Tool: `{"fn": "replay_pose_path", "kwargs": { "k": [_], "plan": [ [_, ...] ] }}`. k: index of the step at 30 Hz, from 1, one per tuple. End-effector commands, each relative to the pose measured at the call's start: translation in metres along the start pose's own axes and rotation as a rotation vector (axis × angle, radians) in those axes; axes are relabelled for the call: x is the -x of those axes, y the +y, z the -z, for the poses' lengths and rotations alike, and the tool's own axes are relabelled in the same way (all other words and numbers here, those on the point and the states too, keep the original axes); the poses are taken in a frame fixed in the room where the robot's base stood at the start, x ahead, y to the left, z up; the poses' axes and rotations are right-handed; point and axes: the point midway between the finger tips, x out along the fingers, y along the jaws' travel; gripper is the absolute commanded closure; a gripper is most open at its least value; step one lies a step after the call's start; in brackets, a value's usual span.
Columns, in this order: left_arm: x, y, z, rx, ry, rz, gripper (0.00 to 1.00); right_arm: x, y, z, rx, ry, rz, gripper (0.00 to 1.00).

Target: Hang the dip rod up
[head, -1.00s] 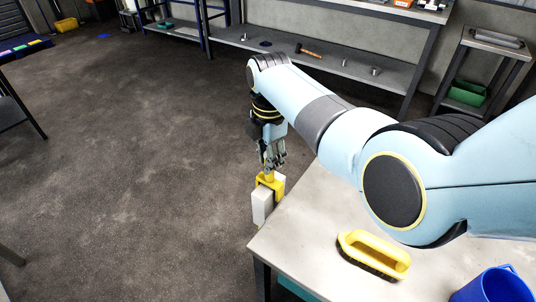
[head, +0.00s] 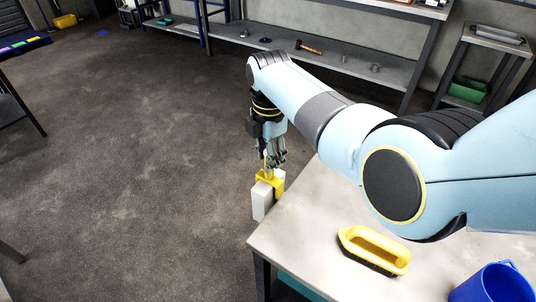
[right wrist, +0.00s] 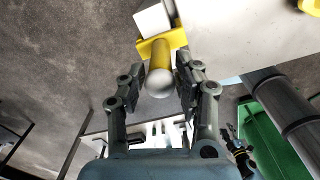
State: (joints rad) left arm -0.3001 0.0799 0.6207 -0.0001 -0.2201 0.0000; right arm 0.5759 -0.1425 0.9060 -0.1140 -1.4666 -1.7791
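My right gripper (head: 276,158) points down beside the far left corner of the grey table. In the right wrist view, its fingers (right wrist: 160,84) are closed in on both sides of the dip rod's yellow grip (right wrist: 159,57), which has a pale round end towards the camera. Beyond the grip are a yellow bracket-like piece (right wrist: 173,40) and a white block (right wrist: 152,20). In the head view, this yellow piece (head: 271,183) sits at the white block (head: 261,203), just off the table's edge. The rod's lower part is hidden. My left gripper is out of view.
A low shelf with a hammer (head: 309,47) runs along the back wall. A green bin (head: 467,92) stands on a rack at the right.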

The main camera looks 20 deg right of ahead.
Motion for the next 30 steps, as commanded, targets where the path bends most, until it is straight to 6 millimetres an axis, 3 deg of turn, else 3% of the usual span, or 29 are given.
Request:
{"fn": "replay_pose_path", "kwargs": {
  "k": [3, 14, 30],
  "plan": [
    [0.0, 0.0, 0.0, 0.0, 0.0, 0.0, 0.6, 0.0, 0.0, 0.0, 0.0, 0.0, 0.001, 0.5],
    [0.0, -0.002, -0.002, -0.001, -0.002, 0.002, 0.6, 0.006, 0.0, 0.0, 0.0, 0.0, 0.001, 0.5],
    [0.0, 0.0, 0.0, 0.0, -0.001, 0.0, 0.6, 0.109, 0.001, 0.0, 0.0, 0.0, -0.001, 0.5]
  ]
}}
